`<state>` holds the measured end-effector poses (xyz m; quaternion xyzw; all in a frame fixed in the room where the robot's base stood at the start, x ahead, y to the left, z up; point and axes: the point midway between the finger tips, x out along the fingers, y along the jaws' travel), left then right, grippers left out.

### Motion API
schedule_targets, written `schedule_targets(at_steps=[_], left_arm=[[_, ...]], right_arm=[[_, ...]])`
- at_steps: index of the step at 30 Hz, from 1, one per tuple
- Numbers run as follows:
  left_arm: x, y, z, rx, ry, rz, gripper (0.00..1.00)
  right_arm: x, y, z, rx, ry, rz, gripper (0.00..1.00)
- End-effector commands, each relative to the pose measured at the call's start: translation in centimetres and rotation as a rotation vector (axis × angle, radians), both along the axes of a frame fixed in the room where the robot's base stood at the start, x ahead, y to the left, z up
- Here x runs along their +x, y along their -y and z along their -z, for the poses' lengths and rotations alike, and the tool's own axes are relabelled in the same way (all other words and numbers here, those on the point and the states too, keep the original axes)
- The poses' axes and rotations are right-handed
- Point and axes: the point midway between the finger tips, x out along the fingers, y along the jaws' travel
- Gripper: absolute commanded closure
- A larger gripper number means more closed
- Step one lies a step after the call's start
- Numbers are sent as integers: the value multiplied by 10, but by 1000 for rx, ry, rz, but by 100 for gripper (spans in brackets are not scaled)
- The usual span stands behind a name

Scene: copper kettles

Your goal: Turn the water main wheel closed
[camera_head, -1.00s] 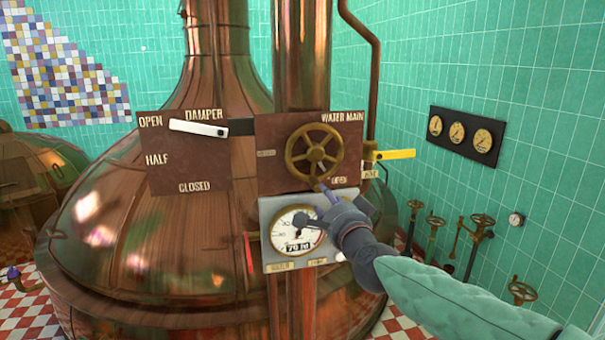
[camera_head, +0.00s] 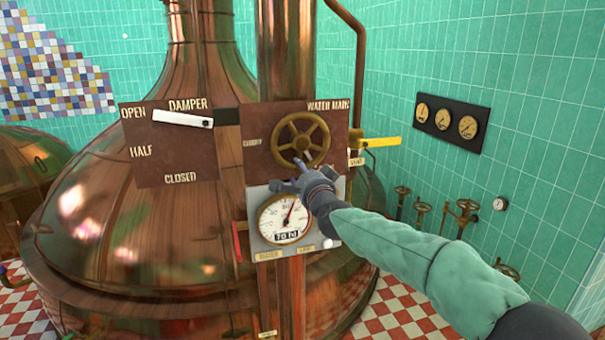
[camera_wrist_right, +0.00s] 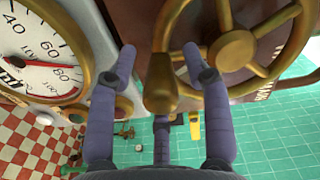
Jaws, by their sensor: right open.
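The water main wheel (camera_head: 302,141) is a brass spoked handwheel on a brown panel marked WATER MAIN (camera_head: 262,120). It also shows at the upper right of the right wrist view (camera_wrist_right: 234,50). My right gripper (camera_head: 292,178) is at the wheel's lower rim in the head view and partly hides it. My left gripper is not in view.
A dial gauge (camera_head: 282,220) sits just below the wheel, close to my right gripper. A damper panel (camera_head: 170,155) with a white lever (camera_head: 182,119) is to the left. A yellow lever (camera_head: 380,142) sticks out to the right. A copper kettle (camera_head: 120,220) stands behind.

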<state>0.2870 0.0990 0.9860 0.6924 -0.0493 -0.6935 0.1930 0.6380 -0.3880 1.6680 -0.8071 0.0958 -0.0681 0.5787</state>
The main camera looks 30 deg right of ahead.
Motion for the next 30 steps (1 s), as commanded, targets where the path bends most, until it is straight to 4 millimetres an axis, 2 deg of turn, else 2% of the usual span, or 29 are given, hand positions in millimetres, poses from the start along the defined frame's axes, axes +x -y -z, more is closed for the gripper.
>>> schedule_targets(at_steps=[6, 11, 12, 23, 30], left_arm=[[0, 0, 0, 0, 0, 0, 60], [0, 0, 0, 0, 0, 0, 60], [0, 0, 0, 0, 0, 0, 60], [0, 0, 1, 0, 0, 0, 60], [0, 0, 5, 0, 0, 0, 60]], right_arm=[[0, 0, 0, 0, 0, 0, 50], [0, 0, 0, 0, 0, 0, 96], [0, 0, 0, 0, 0, 0, 100], [0, -2, 0, 25, 7, 1, 100], [3, -11, -2, 143, 36, -1, 100]])
